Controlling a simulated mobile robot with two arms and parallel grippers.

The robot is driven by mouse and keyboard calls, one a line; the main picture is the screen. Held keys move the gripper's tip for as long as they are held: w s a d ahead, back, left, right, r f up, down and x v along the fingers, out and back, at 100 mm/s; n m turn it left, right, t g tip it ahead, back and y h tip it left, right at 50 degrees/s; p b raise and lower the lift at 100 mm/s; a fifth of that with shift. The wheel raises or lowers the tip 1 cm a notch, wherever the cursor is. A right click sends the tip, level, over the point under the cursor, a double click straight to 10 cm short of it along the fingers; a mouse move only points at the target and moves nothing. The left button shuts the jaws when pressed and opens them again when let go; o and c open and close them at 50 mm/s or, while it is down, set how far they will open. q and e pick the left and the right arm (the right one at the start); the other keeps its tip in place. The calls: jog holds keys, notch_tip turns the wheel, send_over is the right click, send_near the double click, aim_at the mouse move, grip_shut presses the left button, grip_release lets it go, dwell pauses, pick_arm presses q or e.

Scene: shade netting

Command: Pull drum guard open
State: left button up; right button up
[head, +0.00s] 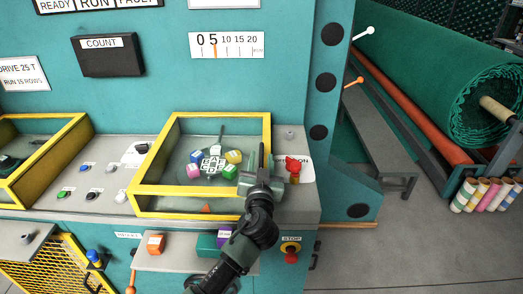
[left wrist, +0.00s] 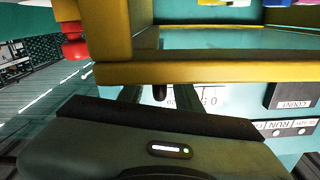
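The drum guard (head: 200,118) is a yellow frame with a clear panel, lying over the drum recess at the console's centre. Under it a wheel (head: 211,165) with several coloured blocks shows through. My left gripper (head: 263,158) is at the guard's right front corner, in front of its right bar. In the left wrist view the guard's yellow bar (left wrist: 200,73) crosses above the left gripper (left wrist: 158,95). Its two dark fingers are apart, with a small dark knob (left wrist: 160,92) visible between them. I cannot tell whether they touch it. My right gripper is not in view.
A red knob (head: 293,167) stands just right of the gripper. A red stop button (head: 291,256) is below. A second yellow-framed box (head: 60,135) is at left. Open floor lies at right, beside a green net roll (head: 440,75).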

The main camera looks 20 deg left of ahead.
aim_at(262, 145)
pick_arm(q)
jog(key=x, duration=0.2)
jog(key=shift+w, duration=0.3)
jog(key=shift+w+a+f, duration=0.1)
jog(key=shift+w+a, duration=0.05)
jog(key=shift+w, duration=0.15)
jog(key=c, duration=0.7)
grip_shut()
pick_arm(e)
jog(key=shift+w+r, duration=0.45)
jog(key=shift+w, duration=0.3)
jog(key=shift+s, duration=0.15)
